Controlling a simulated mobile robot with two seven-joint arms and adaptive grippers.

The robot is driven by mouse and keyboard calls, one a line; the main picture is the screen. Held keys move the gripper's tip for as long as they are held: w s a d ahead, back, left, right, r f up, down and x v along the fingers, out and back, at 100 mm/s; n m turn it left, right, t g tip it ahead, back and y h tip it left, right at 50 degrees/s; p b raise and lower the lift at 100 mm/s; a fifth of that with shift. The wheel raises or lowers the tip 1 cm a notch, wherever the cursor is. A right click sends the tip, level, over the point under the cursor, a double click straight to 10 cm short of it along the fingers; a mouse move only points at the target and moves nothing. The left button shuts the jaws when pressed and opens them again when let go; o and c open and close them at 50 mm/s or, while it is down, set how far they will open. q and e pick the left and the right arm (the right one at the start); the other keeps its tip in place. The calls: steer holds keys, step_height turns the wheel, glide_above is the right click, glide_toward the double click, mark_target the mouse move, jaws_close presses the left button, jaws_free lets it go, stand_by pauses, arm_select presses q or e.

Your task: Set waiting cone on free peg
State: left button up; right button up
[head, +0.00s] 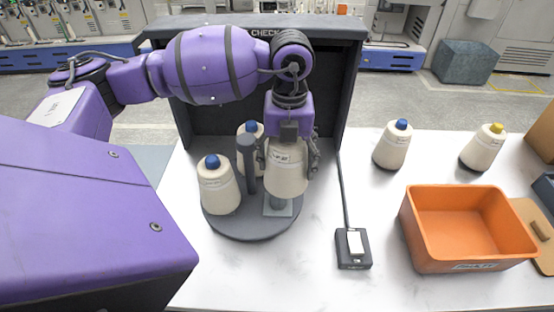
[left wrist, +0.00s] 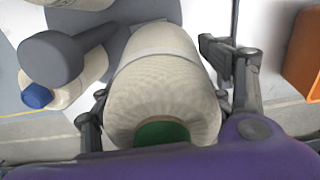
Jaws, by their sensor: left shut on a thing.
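My left gripper (head: 288,158) is shut on a cream cone (head: 287,181), held upright over the front right of the round grey tray (head: 240,228). In the left wrist view the held cone (left wrist: 165,75) shows a green tip (left wrist: 162,132) between the fingers. I cannot tell whether the peg's top is inside the cone. Two blue-tipped cones (head: 218,190) (head: 247,130) stand on the tray, left and behind. My right gripper is not in view.
A thick grey post (head: 246,165) rises mid-tray, close left of the held cone. A dark hood (head: 350,100) stands behind. To the right are a small device (head: 353,248), a blue-tipped cone (head: 392,150), a yellow-tipped cone (head: 482,152) and an orange bin (head: 415,235).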

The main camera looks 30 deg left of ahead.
arm_select(q)
steer(key=n, duration=0.2)
steer(key=a+n, duration=0.1)
steer(key=n, duration=0.3)
steer(key=shift+s+a+f+n, duration=0.15)
steer(key=shift+s+a+n, duration=0.1)
steer(key=shift+n, duration=0.15)
steer(key=shift+a+f+n, duration=0.15)
steer(key=shift+f+n, duration=0.05)
steer(key=shift+n, duration=1)
steer(key=shift+f+b, duration=0.3)
steer(key=shift+f, duration=0.5)
steer(key=shift+s+f+b, duration=0.1)
steer(key=shift+f+b, duration=0.2)
steer(key=shift+f, duration=0.6)
